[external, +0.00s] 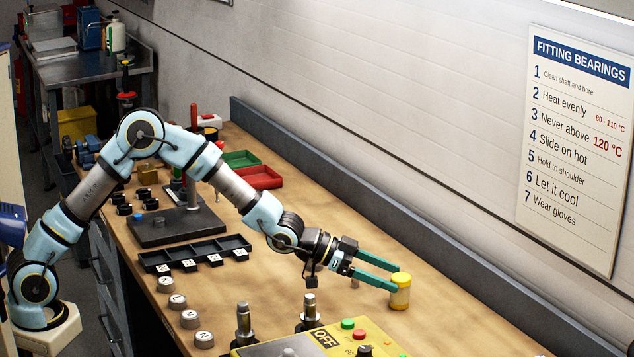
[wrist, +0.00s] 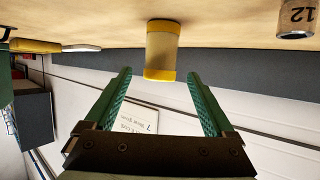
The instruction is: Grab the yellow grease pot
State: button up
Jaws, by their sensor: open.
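The yellow grease pot (external: 400,294) stands upright on the wooden bench, a small cylinder with a yellow lid and a paler body. My gripper (external: 393,278) reaches toward it from the left with two green fingers spread apart. In the external view the fingertips are right at the pot, and one overlaps its near left side. In the wrist view the bench is at the top, and the pot (wrist: 161,48) is centred between the open fingers (wrist: 159,73), its lid end level with the tips. A gap shows on both sides. I cannot tell how far the tips reach around it.
A yellow control box (external: 377,338) with buttons and an OFF sign stands in front. Metal posts (external: 310,312) stand left of it. A grey upstand (external: 400,225) runs behind the pot. A metal cylinder marked 12 (wrist: 298,18) shows in the wrist view. The bench right of the pot is clear.

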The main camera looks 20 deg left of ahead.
jog(key=shift+p+x, duration=1)
jog(key=shift+x, duration=2.3)
jog(key=shift+f, duration=0.1)
jog(key=shift+c, duration=0.3)
grip_shut()
